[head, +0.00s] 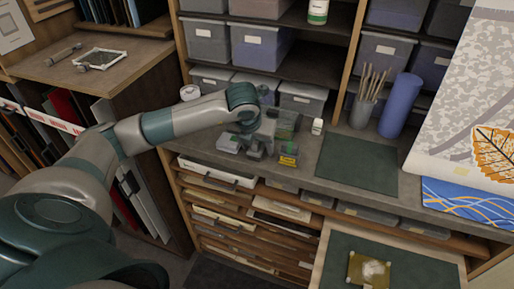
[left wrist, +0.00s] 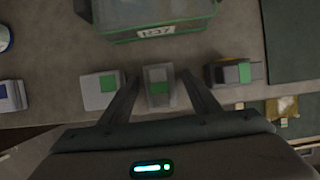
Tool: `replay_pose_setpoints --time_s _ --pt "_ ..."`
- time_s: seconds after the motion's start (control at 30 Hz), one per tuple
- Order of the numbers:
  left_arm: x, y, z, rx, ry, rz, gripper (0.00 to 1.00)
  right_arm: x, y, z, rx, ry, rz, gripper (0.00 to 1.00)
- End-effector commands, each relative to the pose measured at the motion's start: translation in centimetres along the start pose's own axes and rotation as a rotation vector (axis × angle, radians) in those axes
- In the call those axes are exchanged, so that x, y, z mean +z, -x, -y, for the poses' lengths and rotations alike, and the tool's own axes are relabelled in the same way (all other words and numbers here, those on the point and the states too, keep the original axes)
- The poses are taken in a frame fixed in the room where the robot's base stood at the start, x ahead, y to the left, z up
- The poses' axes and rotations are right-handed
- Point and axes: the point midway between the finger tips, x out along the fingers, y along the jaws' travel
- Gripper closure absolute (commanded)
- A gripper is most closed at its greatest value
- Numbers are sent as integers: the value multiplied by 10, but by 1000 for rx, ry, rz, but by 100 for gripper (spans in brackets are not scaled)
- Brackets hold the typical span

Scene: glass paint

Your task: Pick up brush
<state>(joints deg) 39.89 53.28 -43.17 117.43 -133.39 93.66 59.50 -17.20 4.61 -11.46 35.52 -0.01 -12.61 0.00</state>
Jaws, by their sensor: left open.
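Several thin brushes (head: 370,83) stand upright in a grey cup (head: 361,112) on the counter, left of a blue roll, in the head view. My left gripper (head: 262,146) is well to the left of them, low over the counter among small grey containers. No brush shows in the left wrist view. My right gripper is not in view.
A dark green mat (head: 357,163) lies clear on the counter below the cup. A blue roll (head: 401,105) stands right of the cup. A small white bottle (head: 317,126) and a green bin (left wrist: 150,22) stand near my left gripper. Shelves with grey bins rise behind.

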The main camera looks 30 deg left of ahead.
Motion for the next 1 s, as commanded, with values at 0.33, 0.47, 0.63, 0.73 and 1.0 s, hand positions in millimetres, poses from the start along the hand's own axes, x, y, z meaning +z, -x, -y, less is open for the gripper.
replay_pose_setpoints --time_s 0.33,0.47,0.63,0.73,1.0 --pt "0 0 0 0 0 0 89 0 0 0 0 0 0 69" --pt "0 0 0 0 0 0 89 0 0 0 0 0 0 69" --pt "2 4 0 0 1 2 89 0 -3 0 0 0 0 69" --pt "5 10 0 -1 0 2 89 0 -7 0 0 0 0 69" --pt "20 45 0 -1 0 6 89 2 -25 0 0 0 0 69"
